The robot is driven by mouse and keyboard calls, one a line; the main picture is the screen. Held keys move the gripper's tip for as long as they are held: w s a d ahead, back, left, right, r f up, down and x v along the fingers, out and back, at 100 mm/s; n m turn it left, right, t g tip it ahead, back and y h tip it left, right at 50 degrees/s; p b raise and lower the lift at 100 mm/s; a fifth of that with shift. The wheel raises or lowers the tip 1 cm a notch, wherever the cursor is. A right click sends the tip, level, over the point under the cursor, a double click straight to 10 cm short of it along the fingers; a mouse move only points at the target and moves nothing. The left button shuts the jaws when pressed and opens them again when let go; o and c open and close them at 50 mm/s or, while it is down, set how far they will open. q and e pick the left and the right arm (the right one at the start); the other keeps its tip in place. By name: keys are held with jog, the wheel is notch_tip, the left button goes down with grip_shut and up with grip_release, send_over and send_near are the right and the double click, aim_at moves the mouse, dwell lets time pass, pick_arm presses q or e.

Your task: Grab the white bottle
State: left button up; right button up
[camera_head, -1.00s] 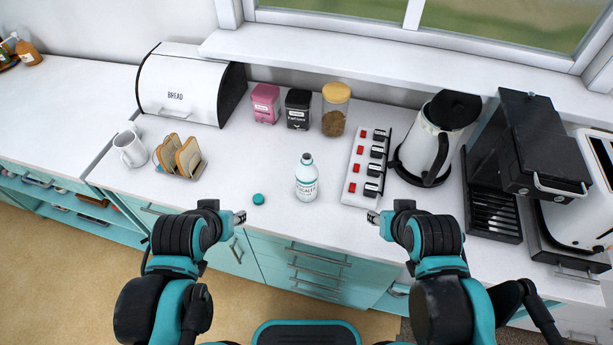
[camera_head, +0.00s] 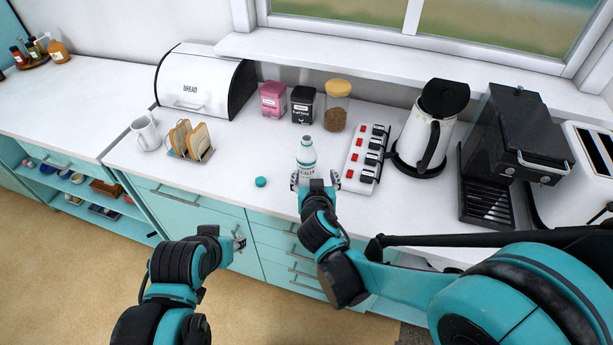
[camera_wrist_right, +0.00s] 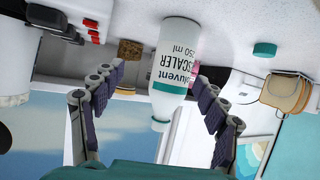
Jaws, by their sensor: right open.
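The white bottle (camera_head: 306,154) stands upright on the counter, with a teal band and printed label. In the right wrist view, where the scene appears upside down, the bottle (camera_wrist_right: 174,58) shows between the fingers. My right gripper (camera_head: 315,181) is at the near side of the bottle, open, with one finger on each side; I cannot tell whether either touches it. The lower part of the bottle is partly hidden by the gripper. My left gripper (camera_head: 239,241) is in front of the counter edge, away from the bottle; its jaws are too small to read.
A teal cap (camera_head: 261,182) lies left of the bottle. A power strip (camera_head: 352,172) with red switches is close on the right, then a kettle (camera_head: 424,132). A toast rack (camera_head: 190,142) and mug (camera_head: 146,134) are left. Canisters (camera_head: 303,104) stand behind.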

aim_at(307, 167)
jog(key=shift+w+a+f, duration=0.1)
jog(key=shift+a+f, duration=0.3)
jog(key=shift+a, duration=0.45)
jog(key=b+x, duration=0.3)
jog(key=x, duration=0.4)
jog(key=shift+w+a+f, duration=0.2)
jog(key=shift+w+f, duration=0.05)
jog(key=shift+s+r, duration=0.1)
jog(key=c, duration=1.4)
